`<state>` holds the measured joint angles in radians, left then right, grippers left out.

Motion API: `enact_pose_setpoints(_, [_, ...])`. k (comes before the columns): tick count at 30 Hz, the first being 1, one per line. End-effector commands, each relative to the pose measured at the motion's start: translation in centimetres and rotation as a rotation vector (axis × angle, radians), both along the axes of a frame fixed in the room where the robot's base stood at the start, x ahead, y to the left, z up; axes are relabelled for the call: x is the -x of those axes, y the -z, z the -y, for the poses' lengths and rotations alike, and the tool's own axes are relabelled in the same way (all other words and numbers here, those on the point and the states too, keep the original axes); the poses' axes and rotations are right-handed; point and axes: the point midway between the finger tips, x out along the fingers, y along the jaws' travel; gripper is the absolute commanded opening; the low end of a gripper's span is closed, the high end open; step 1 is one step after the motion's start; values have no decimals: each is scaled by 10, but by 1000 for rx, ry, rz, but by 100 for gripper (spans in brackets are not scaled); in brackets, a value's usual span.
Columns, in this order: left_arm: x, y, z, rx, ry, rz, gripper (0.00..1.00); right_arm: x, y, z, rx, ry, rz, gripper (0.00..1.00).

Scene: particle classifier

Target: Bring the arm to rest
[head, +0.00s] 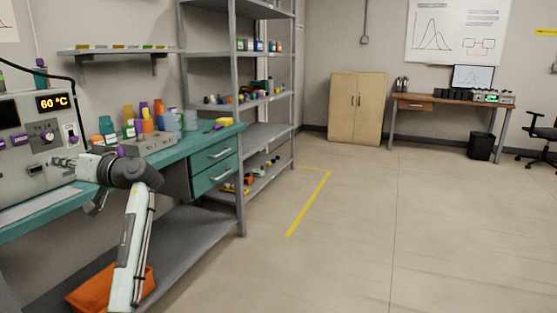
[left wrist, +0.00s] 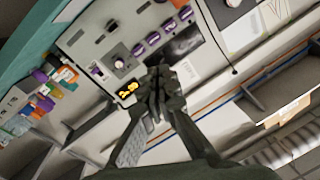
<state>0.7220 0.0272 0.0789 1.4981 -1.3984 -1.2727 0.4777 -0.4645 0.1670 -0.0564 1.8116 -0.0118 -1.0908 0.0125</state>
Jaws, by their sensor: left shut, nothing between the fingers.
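My left arm (head: 134,235) rises from the bottom left of the head view and bends at a dark joint over the teal bench. My left gripper (head: 60,162) points left at the front of the grey machine panel. In the left wrist view the gripper (left wrist: 159,76) is shut, its dark fingers together with nothing between them. Behind the fingers is the machine panel (left wrist: 125,55) with purple knobs and a lit yellow display. I cannot tell whether the fingertips touch the panel. My right gripper is in neither view.
The teal bench (head: 215,135) holds a box with several colourful containers. An orange bin (head: 88,291) sits on the lower shelf. Metal shelving (head: 240,120) stands beside the bench. A cabinet (head: 358,108) and a desk (head: 450,104) stand at the far wall. The middle floor is clear.

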Motion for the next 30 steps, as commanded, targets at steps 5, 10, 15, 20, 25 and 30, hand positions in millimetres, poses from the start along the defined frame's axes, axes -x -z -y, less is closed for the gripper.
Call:
enact_pose_setpoints(5, [4, 30, -34, -163, -37, -158, 0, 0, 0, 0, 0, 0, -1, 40])
enact_pose_setpoints(10, [11, 58, -65, -308, -67, -305, 0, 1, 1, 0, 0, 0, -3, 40])
enact_pose_setpoints(15, [1, 95, -76, -252, 2, -393, 0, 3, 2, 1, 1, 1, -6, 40])
enact_pose_setpoints(20, [-20, 140, -71, -92, 136, -450, 0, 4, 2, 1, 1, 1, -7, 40])
enact_pose_setpoints(25, [-45, 192, -50, 94, 317, -504, 0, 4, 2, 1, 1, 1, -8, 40])
enact_pose_setpoints(30, [-70, 240, -8, 287, 537, -534, 0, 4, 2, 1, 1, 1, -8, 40])
